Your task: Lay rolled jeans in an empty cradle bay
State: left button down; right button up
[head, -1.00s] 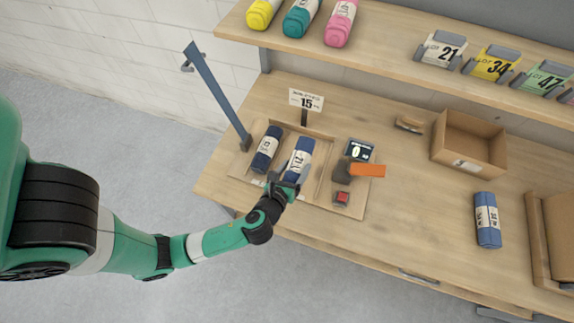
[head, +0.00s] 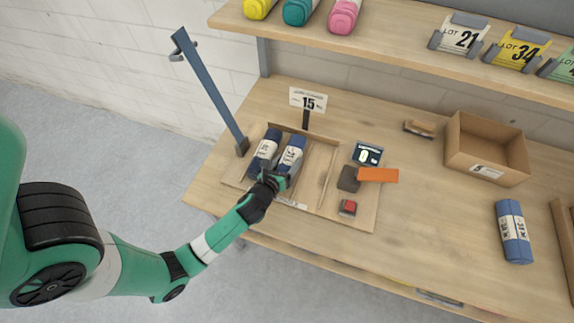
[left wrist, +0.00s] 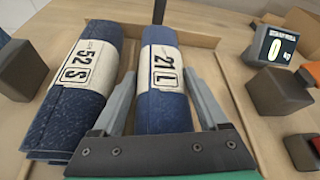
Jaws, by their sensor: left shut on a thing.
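A dark blue jeans roll with a white band reading 21 L (head: 290,155) lies in the wooden cradle tray (head: 316,162). My left gripper (head: 276,178) is shut on its near end. In the left wrist view the fingers (left wrist: 163,100) stand on either side of this roll (left wrist: 163,75). Another dark roll, banded 52 S (head: 265,150), lies just left of it, roughly parallel; it also shows in the left wrist view (left wrist: 80,85). The tray floor to the right of the held roll is bare. Whether the held roll rests fully on the floor is hard to tell. My right gripper is out of view.
A sign reading 15 (head: 307,100) stands behind the tray. Right of it are a scale display reading 0 (head: 367,155), an orange bar (head: 378,175) and a red button (head: 348,207). A blue roll (head: 513,232) and an open carton (head: 487,150) are farther right. A blue post (head: 210,90) stands left.

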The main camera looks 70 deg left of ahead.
pick_arm(q)
grip_release()
jog(key=shift+f, duration=0.1)
jog(key=shift+s+d+p, duration=0.2)
jog(key=shift+d+p, duration=0.05)
jog(key=shift+p, duration=0.05)
jog(key=p+v, duration=0.1)
jog(key=v, duration=0.9)
jog(key=shift+s+d+r, duration=0.1)
jog(key=shift+d+r, duration=0.1)
jog(key=shift+r, duration=0.05)
jog(key=shift+s+d+r, duration=0.2)
jog(key=shift+s+d, duration=0.05)
jog(key=shift+s, duration=0.15)
